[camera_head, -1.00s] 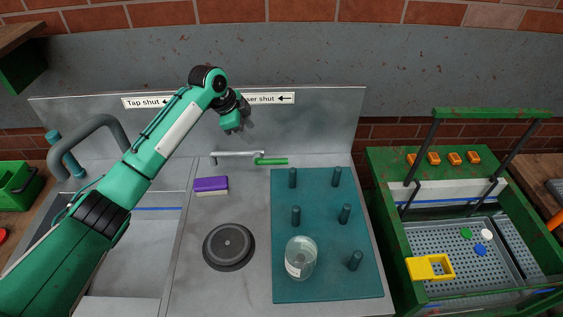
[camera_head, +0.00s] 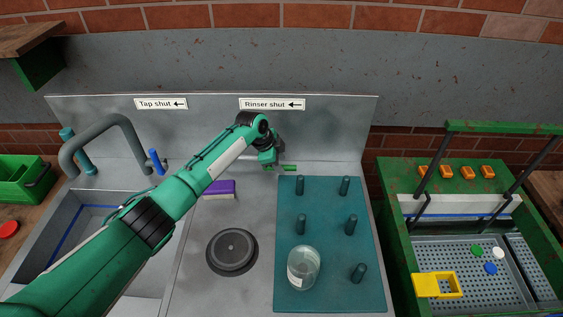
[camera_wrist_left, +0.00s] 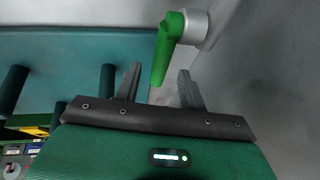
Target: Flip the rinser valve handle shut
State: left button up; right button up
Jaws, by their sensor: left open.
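The rinser valve's green handle (camera_head: 290,168) shows low on the back panel, pointing right, partly hidden by my left gripper (camera_head: 268,163). The "Rinser shut" label (camera_head: 272,104) above has an arrow pointing left. In the left wrist view the green handle (camera_wrist_left: 168,52) joins a pale round valve body (camera_wrist_left: 195,27). My left gripper (camera_wrist_left: 160,75) is open, and the handle's free end appears between its two fingers, without clear contact. My right gripper is not in view.
A teal mat (camera_head: 325,290) with several upright pegs and a glass jar (camera_head: 303,268) lies in front. A purple sponge (camera_head: 219,188) and a dark round disc (camera_head: 232,251) are to its left. The sink tap (camera_head: 92,135) stands farther left; a green-framed crate (camera_head: 395,225) is at right.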

pick_arm(q)
jog(key=shift+x, duration=0.95)
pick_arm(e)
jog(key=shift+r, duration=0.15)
pick_arm(q)
jog(key=shift+c, duration=0.8)
grip_shut()
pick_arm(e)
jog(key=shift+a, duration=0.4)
